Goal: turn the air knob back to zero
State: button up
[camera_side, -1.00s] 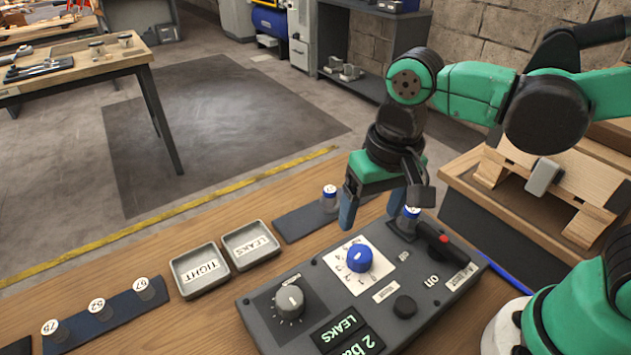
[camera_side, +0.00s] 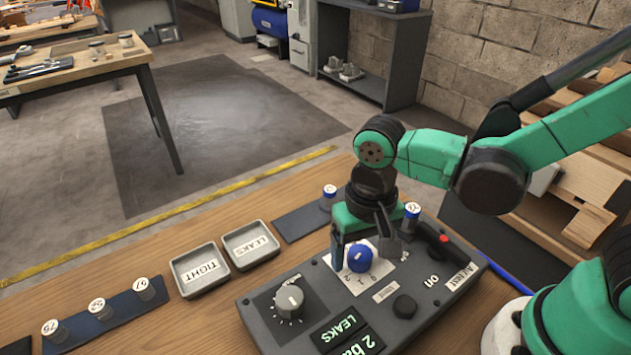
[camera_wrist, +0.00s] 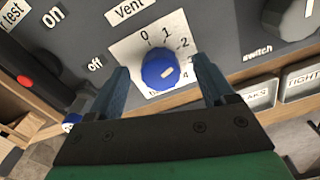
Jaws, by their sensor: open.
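The blue air knob (camera_side: 360,258) sits on a white dial plate on the grey panel. In the wrist view the knob (camera_wrist: 158,66) has a pale mark on its right side, towards the higher numbers; I cannot tell which exact number it points to. The zero is at the dial's upper left. My gripper (camera_side: 364,254) is open and pointing down over the dial. In the wrist view my gripper's fingers (camera_wrist: 161,66) stand on either side of the knob with gaps showing. Whether they are down at knob height is unclear.
A grey selector knob (camera_side: 289,299), a black knob (camera_side: 405,306) and a red-tipped switch (camera_side: 443,239) are on the same panel. A labelled cylinder (camera_side: 411,214) stands just behind my gripper. A display (camera_side: 358,345) shows "2 ba", partly cut off. LEAKS and TIGHT trays lie left.

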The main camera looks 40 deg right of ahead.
grip_shut()
jog(key=shift+n, duration=0.3)
jog(key=n, duration=1.3)
jog(key=shift+d+n, duration=0.1)
jog(key=shift+n, duration=0.2)
dwell(0.4)
